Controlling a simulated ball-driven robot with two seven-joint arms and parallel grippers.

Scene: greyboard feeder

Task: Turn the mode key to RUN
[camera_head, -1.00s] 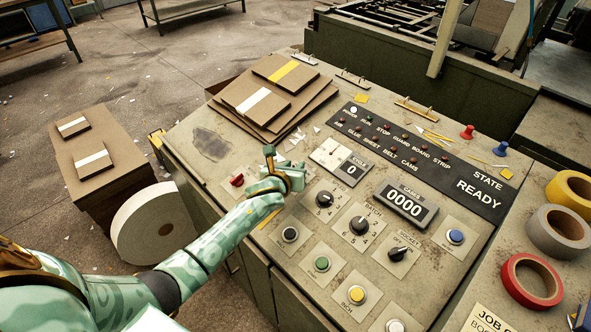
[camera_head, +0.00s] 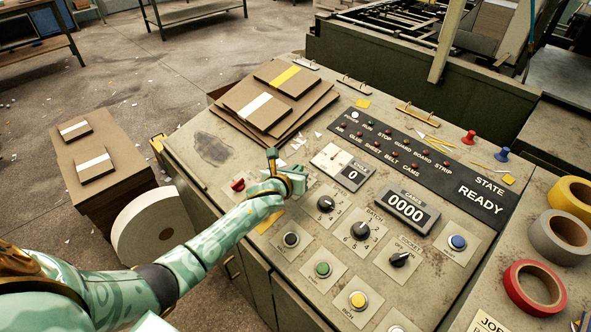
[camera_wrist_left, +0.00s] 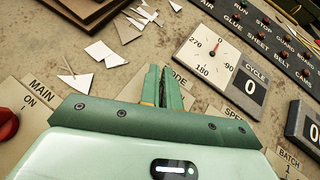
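In the head view the left gripper (camera_head: 293,186) is at the panel between the red main switch (camera_head: 238,185) and the speed knob (camera_head: 326,203). The state display (camera_head: 483,196) reads READY. My right gripper is not in view.
Greyboard sheets (camera_head: 268,100) lie on the panel's back left, with paper scraps near the gripper. A dial (camera_head: 332,158), a zero counter (camera_head: 407,208) and several knobs and buttons are to the right. Tape rolls (camera_head: 535,287) lie at far right.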

